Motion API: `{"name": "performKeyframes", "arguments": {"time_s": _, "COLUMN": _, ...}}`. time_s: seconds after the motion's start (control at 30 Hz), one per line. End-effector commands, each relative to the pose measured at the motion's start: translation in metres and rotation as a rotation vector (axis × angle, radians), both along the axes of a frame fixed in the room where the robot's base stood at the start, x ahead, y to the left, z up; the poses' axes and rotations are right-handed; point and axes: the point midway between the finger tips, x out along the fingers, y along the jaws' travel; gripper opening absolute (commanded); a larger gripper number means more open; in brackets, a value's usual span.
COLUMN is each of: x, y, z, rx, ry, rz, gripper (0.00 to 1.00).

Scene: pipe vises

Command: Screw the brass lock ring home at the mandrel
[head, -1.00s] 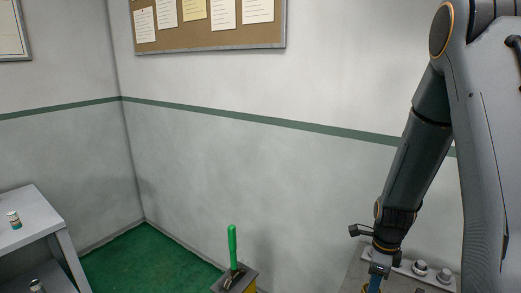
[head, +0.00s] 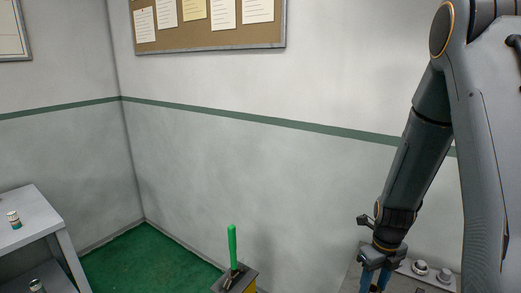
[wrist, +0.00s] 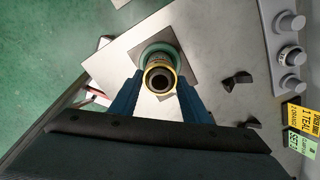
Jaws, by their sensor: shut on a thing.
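The brass lock ring (wrist: 160,61) shows in the wrist view as a gold ring around a dark round bore, above a teal round collar (wrist: 171,48) on a square steel plate. My gripper (wrist: 160,82) has its blue fingers on both sides of the ring and is shut on it. The mandrel is mostly hidden beneath the ring, and I cannot tell how far down the ring sits. In the head view my gripper (head: 375,281) is at the bottom edge, cut off, with the ring out of sight.
A row of grey knobs (wrist: 290,56) stands at the right, with two small dark blocks (wrist: 237,81) near it. Yellow and green labels (wrist: 299,118) lie at the right edge. A green-handled lever (head: 232,246) stands left of my arm. A grey table (head: 38,218) is at far left.

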Motion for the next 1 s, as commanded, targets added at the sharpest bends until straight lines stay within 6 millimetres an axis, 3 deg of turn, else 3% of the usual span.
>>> {"name": "performKeyframes", "arguments": {"time_s": 0.2, "x": 0.0, "y": 0.0, "z": 0.0, "rx": 0.0, "ry": 0.0, "rz": 0.001, "gripper": 0.0}}
{"name": "performKeyframes", "arguments": {"time_s": 0.23, "x": 0.0, "y": 0.0, "z": 0.0, "rx": 0.0, "ry": 0.0, "rz": 0.001, "gripper": 0.44}}
{"name": "performKeyframes", "arguments": {"time_s": 0.3, "x": -0.0001, "y": 0.0, "z": 0.0, "rx": 0.0, "ry": 0.0, "rz": 0.001, "gripper": 0.52}}
{"name": "performKeyframes", "arguments": {"time_s": 0.63, "x": -0.0001, "y": 0.0, "z": 0.0001, "rx": 0.0, "ry": 0.0, "rz": 0.045, "gripper": 0.52}}
{"name": "performKeyframes", "arguments": {"time_s": 1.0, "x": 0.0001, "y": 0.0, "z": 0.0, "rx": 0.0, "ry": 0.0, "rz": 0.51, "gripper": 0.52}}
